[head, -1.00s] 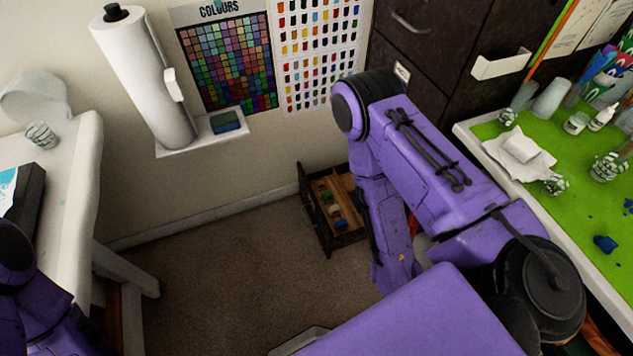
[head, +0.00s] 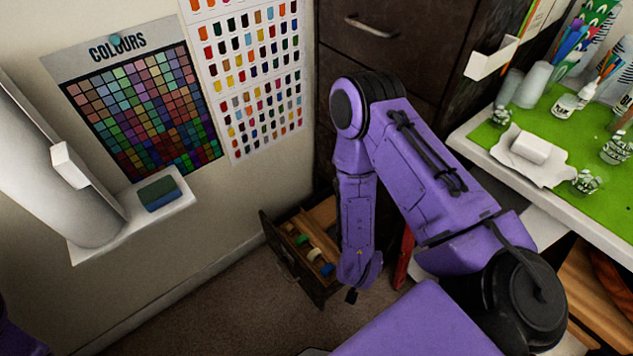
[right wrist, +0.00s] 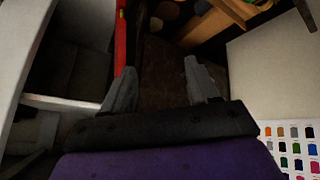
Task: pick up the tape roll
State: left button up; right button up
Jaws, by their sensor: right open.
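Several small tape rolls, white, green and blue among them, sit in a row in an open wooden drawer (head: 318,291) low by the wall. A blue roll (head: 327,269) is at the near end of the row in the head view. I cannot tell which roll is meant. My right gripper (right wrist: 162,88) is open and empty, with both fingers showing in the right wrist view. In the head view its arm hangs down just right of the drawer, mostly hiding the gripper. Dim round shapes show beyond the fingers at the wrist view's top edge. My left gripper is out of view.
A dark cabinet (head: 395,60) stands behind my right arm. A green-topped table (head: 580,190) with cups and bottles is on the right. A red upright part (right wrist: 120,40) is close left of the fingers. A wall shelf (head: 130,225) holds a sponge (head: 159,194).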

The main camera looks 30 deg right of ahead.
jog(key=w+d+f+m+g+b, duration=0.1)
jog(key=w+f+m+g+b, duration=0.15)
jog(key=w+f+b, duration=0.5)
jog(key=w+d+f+m+g+b, duration=0.1)
jog(key=w+f+m+b, duration=0.25)
jog(key=f+b, duration=0.75)
pick_arm(q)
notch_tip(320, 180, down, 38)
jog(key=b, duration=1.5)
pick_arm(e)
jog(key=m+y, duration=0.2)
jog(key=y, duration=0.4)
send_over(315, 252)
notch_tip(315, 252, down, 5)
notch_tip(315, 252, down, 4)
jog(key=shift+s+f+b, duration=0.15)
jog(key=shift+f+b, duration=0.05)
jog(key=shift+b, duration=0.75)
notch_tip(315, 252, down, 5)
jog(key=b, duration=0.3)
jog(key=shift+r, duration=0.1)
jog(key=shift+f+b, duration=0.4)
jog(key=shift+b, duration=0.05)
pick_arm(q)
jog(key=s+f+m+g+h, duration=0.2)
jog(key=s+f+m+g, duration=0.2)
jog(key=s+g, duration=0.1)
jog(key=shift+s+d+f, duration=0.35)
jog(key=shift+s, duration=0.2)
